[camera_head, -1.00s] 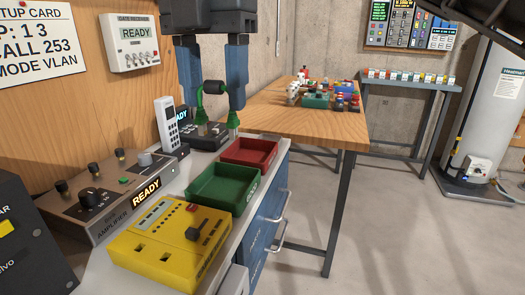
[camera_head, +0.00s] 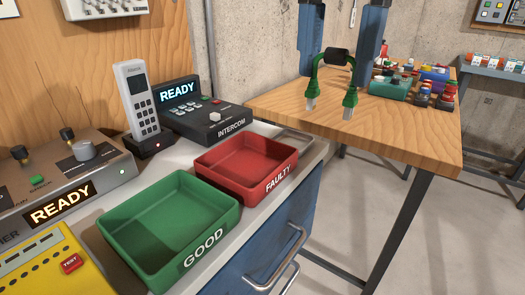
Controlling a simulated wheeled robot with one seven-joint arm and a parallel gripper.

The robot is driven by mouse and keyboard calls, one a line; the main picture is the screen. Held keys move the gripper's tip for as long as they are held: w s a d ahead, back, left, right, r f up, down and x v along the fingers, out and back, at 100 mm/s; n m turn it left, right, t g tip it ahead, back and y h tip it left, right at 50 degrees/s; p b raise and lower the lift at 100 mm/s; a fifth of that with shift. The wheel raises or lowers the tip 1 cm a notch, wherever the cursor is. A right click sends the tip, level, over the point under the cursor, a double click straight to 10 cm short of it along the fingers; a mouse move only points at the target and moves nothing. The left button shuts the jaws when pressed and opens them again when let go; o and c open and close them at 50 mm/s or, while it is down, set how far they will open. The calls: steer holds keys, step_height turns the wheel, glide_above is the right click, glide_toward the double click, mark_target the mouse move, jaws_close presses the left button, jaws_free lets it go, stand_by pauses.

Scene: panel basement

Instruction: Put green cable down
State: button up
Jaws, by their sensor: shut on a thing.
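The green cable (camera_head: 318,72) is a short arch with a dark block at its top and a pale-tipped plug at each end. My gripper (camera_head: 341,58) is shut on it, with its two blue fingers at the cable's sides. The cable hangs in the air, plugs down, and appears in front of the wooden table. The green GOOD tray (camera_head: 212,236) and the red FAULTY tray (camera_head: 282,180) sit on the white counter, lower left of the cable. Both look empty.
Several coloured parts (camera_head: 390,87) lie on the wooden table (camera_head: 300,105). Its left front part is bare.

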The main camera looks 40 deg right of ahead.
steer(key=shift+w+a+f, duration=0.8)
steer(key=shift+w+f, duration=0.9)
steer(key=shift+f, duration=0.1)
steer(key=shift+w+a+f, duration=0.8)
steer(key=shift+w+f, duration=0.9)
steer(key=shift+f, duration=0.15)
steer(key=shift+w+a+f, duration=0.8)
steer(key=shift+w+f, duration=0.9)
steer(key=shift+f, duration=0.1)
steer(key=shift+f+b, duration=0.6)
steer(key=shift+b, duration=0.1)
steer(key=o, duration=1)
steer(key=shift+r, duration=0.1)
steer(key=shift+r+p, duration=0.4)
steer(key=shift+p, duration=0.2)
step_height(320, 180, up, 12)
steer(key=shift+r+p, duration=0.15)
steer(key=shift+p, duration=0.25)
